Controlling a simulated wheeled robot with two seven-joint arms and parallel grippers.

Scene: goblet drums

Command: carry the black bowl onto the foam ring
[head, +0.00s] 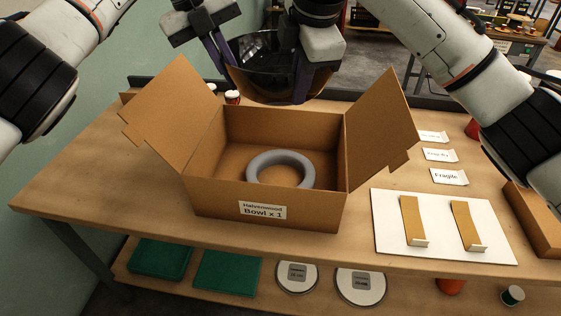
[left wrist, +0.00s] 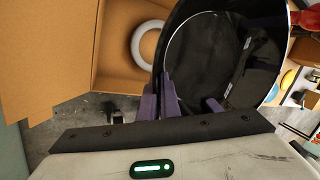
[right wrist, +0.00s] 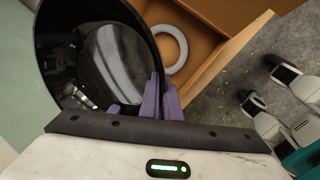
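The black bowl (head: 265,82) is held in the air above the back of the open cardboard box (head: 240,212). My left gripper (head: 226,72) is shut on the bowl's left rim, and my right gripper (head: 303,84) is shut on its right rim. The bowl also shows in the left wrist view (left wrist: 205,50) and in the right wrist view (right wrist: 90,50). The grey foam ring (head: 254,172) lies flat on the box floor, below and in front of the bowl, with nothing on it. It shows in both wrist views too.
The box flaps (head: 385,125) stand open at left and right. A white board (head: 442,225) with two tan strips and several label cards (head: 449,176) lie to the right. Small red-and-white jars (head: 232,97) stand behind the box. Another cardboard box (head: 535,215) is at the right edge.

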